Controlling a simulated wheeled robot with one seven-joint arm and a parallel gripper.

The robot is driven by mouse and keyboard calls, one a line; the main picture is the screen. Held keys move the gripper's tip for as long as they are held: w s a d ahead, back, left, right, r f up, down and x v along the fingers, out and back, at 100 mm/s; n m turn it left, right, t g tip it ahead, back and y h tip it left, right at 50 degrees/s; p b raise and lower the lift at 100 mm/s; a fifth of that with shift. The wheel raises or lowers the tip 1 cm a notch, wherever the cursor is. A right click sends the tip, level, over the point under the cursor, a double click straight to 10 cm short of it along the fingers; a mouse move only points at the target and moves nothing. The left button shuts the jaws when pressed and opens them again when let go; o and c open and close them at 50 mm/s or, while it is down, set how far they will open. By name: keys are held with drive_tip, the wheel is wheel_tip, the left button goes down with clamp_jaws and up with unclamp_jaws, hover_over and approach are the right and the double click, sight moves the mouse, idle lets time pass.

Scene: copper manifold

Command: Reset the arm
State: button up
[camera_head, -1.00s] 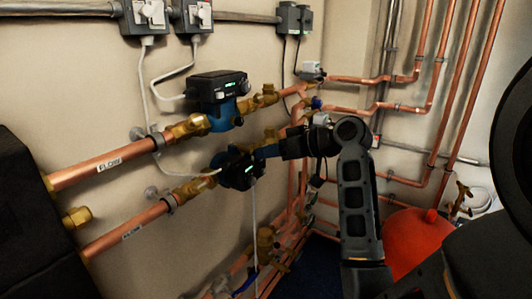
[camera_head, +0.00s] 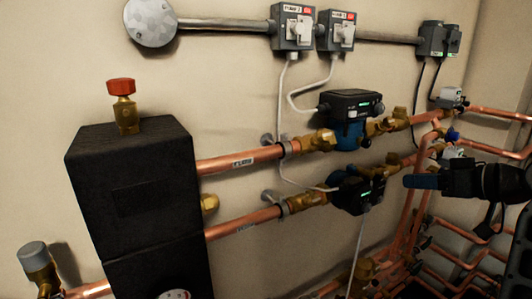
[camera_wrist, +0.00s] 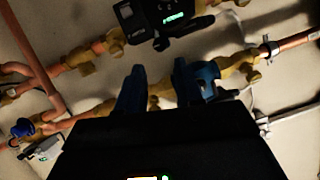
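My gripper (camera_head: 420,182) is at the right of the head view, its blue fingertips pointing left toward the lower black pump (camera_head: 352,190), with a visible gap between in the picture. In the wrist view, the two blue fingers (camera_wrist: 160,88) stand apart with nothing held between them. Brass fittings and copper pipe show beyond and between the fingers. A black pump head (camera_wrist: 172,20) with a green display is at the top of the wrist view. My arm runs out of the head view at the right edge.
The upper blue-bodied pump (camera_head: 350,134) sits on the labelled copper pipe (camera_head: 238,160). A black box (camera_head: 130,190) with a red-capped brass valve (camera_head: 122,100) stands left. Switch boxes (camera_head: 293,28) with hanging cables are above. Several copper pipes (camera_head: 500,148) crowd the right.

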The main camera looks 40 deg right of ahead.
drive_tip(key=w+a+f+m+h, duration=0.1)
drive_tip(key=w+a+f, duration=0.2)
drive_tip(key=a+f, duration=0.45)
drive_tip(key=w+a+f+m+h, duration=0.1)
drive_tip(key=w+a+f+m, duration=0.1)
drive_tip(key=a+f, duration=0.55)
drive_tip(key=s+a+f+n+g, duration=0.1)
drive_tip(key=s+a+f, duration=0.15)
drive_tip(key=a, duration=0.25)
drive_tip(key=s+a+f, duration=0.2)
drive_tip(key=s+a, duration=0.1)
drive_tip(key=a, duration=0.2)
drive_tip(key=s+a+r+n+t+y, duration=0.1)
drive_tip(key=s+a+r+n+y, duration=0.1)
drive_tip(key=s+a, duration=0.4)
drive_tip(key=s+a+r+n+t+y, duration=0.1)
drive_tip(key=s+a+r+n, duration=0.2)
drive_tip(key=s+a, duration=0.4)
drive_tip(key=shift+s+a+r+n+y, duration=0.3)
drive_tip(key=shift+s+r+n+y, duration=0.1)
drive_tip(key=shift+s+n, duration=0.35)
